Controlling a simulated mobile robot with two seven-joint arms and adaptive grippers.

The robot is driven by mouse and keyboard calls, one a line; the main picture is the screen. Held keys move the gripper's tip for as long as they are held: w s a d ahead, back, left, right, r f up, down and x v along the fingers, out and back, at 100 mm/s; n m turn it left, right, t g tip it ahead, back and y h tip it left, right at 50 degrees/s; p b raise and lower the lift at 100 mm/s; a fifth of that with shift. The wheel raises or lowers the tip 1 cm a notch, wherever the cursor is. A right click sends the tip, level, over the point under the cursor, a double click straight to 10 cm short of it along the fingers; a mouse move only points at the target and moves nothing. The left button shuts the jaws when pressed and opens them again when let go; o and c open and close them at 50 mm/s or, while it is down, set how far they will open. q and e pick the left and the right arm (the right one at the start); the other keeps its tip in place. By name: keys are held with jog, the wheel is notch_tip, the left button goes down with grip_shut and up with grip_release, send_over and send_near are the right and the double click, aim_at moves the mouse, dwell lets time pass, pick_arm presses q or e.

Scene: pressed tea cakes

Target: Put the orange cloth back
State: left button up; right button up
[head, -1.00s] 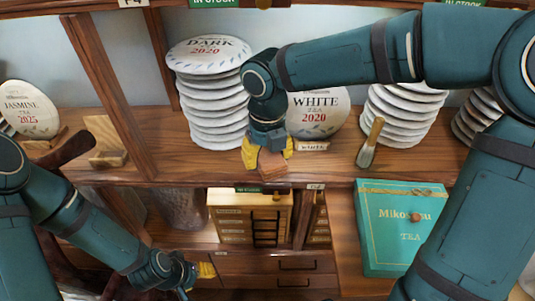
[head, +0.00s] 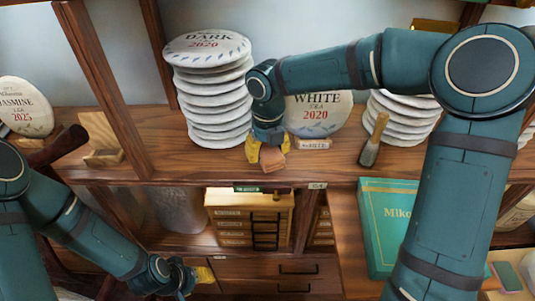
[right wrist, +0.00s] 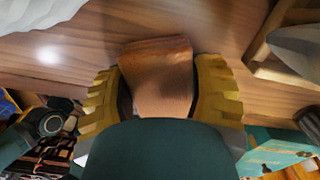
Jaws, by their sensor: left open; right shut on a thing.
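The orange cloth (head: 274,167) shows as a small orange-brown folded piece. My right gripper (head: 268,150) is shut on it at the front edge of the middle shelf, in front of the white tea cake (head: 318,112). In the right wrist view the cloth (right wrist: 160,80) sits between the two yellow fingers (right wrist: 160,98). I cannot tell whether it touches the shelf. My left gripper (head: 192,275) is open and empty, low at the left in front of the drawers.
A stack of dark tea cakes (head: 212,100) stands left of my right gripper. A brush (head: 373,140) and another cake stack (head: 400,122) stand to its right. A teal box (head: 383,235) lies on the lower counter. Bare shelf (head: 335,165) lies between the gripper and the brush.

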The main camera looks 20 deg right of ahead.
aim_at(268, 149)
jog(key=shift+f, duration=0.15)
jog(key=o, duration=1)
jog(key=shift+w, duration=0.1)
jog(key=shift+o, duration=0.2)
notch_tip(268, 149, up, 8)
jog(key=p, duration=0.2)
jog(key=shift+f+p, duration=0.1)
jog(key=shift+p, duration=0.2)
